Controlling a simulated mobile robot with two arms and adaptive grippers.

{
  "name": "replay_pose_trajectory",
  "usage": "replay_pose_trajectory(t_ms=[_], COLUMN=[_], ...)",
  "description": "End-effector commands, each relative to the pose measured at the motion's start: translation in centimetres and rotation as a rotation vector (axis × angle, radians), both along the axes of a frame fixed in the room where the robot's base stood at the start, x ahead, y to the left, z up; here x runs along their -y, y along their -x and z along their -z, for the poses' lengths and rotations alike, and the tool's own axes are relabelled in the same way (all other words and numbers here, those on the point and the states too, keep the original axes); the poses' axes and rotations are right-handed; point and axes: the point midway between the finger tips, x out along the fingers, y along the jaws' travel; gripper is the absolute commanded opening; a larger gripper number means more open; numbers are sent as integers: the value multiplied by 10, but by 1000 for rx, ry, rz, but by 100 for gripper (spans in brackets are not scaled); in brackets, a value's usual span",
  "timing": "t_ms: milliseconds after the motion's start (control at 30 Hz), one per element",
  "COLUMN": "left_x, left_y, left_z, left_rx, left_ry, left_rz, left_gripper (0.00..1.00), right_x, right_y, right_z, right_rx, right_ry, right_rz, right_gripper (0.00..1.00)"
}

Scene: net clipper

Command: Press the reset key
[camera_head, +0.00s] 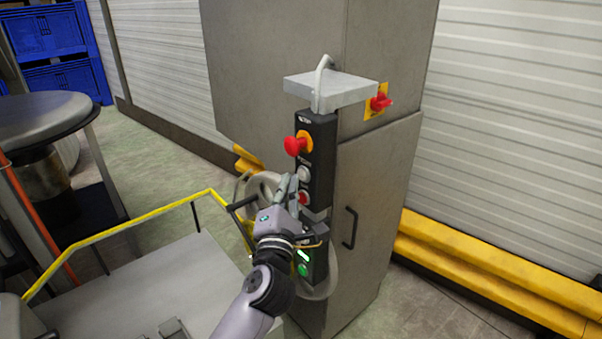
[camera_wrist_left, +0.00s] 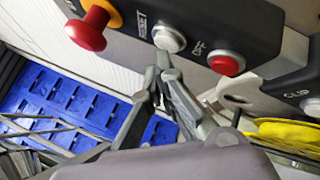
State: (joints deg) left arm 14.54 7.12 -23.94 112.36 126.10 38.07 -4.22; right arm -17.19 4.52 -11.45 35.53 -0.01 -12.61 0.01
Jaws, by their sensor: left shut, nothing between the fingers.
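A black control box (camera_head: 321,150) hangs upright on the grey cabinet. The reset key looks to be its white round button (camera_head: 304,173), between the red mushroom stop button (camera_head: 296,145) and a red button (camera_head: 303,198).
A grey shelf (camera_head: 331,90) juts out above the box. A red switch (camera_head: 380,102) and a door handle (camera_head: 350,228) are on the cabinet. A yellow rail (camera_head: 130,230) runs at the left.

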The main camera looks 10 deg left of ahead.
Motion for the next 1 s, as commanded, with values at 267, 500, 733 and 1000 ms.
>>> replay_pose_trajectory(t_ms=[267, 500, 733, 1000], left_x=[-4, -7, -20, -34], left_y=[5, 9, 27, 43], left_z=[0, -1, -2, 0], left_rx=[0, -1, -1, -1], left_ry=[1, 0, -1, 0], left_rz=[0, 0, -1, 0], left_gripper=[0, 0, 0, 0], right_x=[2, 2, 2, 2], right_y=[0, 0, 0, 0], right_z=[-4, -8, -19, -26], right_rx=[0, 0, 1, 0], right_ry=[3, 3, 3, 2], right_rz=[-1, -1, -1, -1], right_gripper=[46, 46, 46, 46])
